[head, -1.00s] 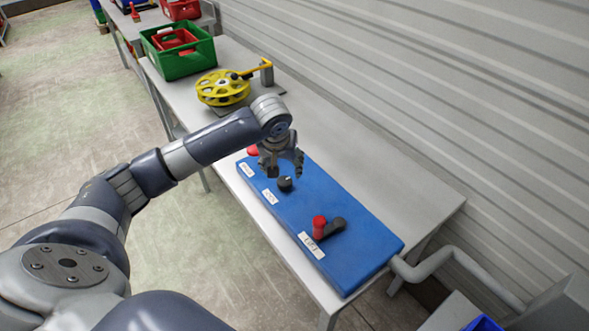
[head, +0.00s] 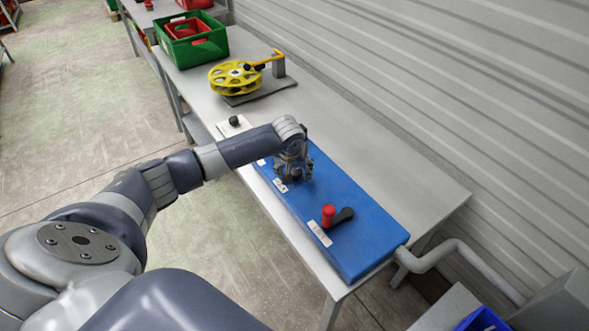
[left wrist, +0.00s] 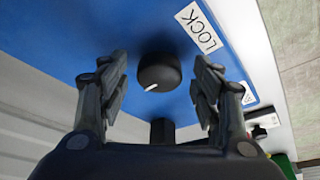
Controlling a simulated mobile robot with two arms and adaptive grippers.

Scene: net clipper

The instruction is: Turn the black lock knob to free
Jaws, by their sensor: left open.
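The black lock knob (left wrist: 159,72) is a round knob with a white pointer line, on the blue panel (left wrist: 150,22) beside the white LOCK label (left wrist: 199,27) in the left wrist view. My left gripper (left wrist: 160,82) is open, with one finger on each side of the knob and gaps between. In the head view my left gripper (head: 294,178) is over the blue panel (head: 350,215), and it hides the knob there. My right gripper is not in view.
A red-handled black crank (head: 329,216) stands on the near end of the panel. A yellow wheel (head: 236,78) and a green crate (head: 190,40) stand farther back on the grey table (head: 400,165). A ribbed wall runs along the right.

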